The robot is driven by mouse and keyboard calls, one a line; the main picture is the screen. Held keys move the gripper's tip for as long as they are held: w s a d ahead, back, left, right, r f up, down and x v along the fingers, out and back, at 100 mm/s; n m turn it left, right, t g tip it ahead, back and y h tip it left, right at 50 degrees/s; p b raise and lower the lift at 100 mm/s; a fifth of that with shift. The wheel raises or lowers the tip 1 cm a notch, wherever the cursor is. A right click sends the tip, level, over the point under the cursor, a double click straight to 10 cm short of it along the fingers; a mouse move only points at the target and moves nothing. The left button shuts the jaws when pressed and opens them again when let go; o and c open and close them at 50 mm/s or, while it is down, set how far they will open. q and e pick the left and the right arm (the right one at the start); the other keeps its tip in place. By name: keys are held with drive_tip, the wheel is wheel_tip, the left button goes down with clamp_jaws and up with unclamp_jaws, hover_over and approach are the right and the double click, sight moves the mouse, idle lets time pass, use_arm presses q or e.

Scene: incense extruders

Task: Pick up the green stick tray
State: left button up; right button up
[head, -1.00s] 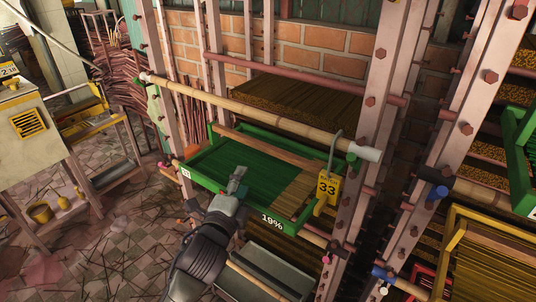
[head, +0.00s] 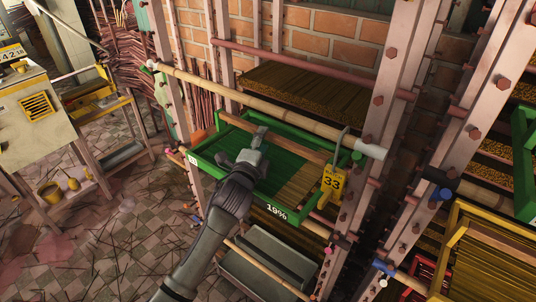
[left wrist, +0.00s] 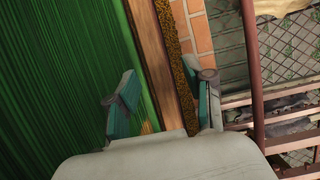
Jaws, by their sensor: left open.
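The green stick tray (head: 290,227) rests in the rack in the head view, with a "19%" mark on its front edge. It holds green sticks, and tan sticks at its right end. A wooden bar (head: 274,137) runs along its back side. My left gripper (head: 261,131) is over the tray near this bar, open. In the left wrist view the open fingers (left wrist: 165,103) lie on either side of the wooden bar (left wrist: 149,60), with green sticks (left wrist: 60,80) to the left. I cannot tell whether the fingers touch anything. My right gripper is not in view.
A bamboo pole (head: 260,105) crosses above the tray. A yellow tag marked 33 (head: 333,183) hangs by a hook at the right. A grey tray (head: 262,262) sits below. Pale rack posts (head: 388,110) stand right, and a machine (head: 40,115) stands left on the open tiled floor.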

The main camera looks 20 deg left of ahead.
sight(266, 138)
use_arm(q)
drive_tip(key=shift+w+f+p, duration=0.2)
drive_tip(key=shift+w+p, duration=0.15)
drive_tip(key=shift+w, duration=1.5)
clamp_jaws()
drive_tip(key=shift+r, duration=0.1)
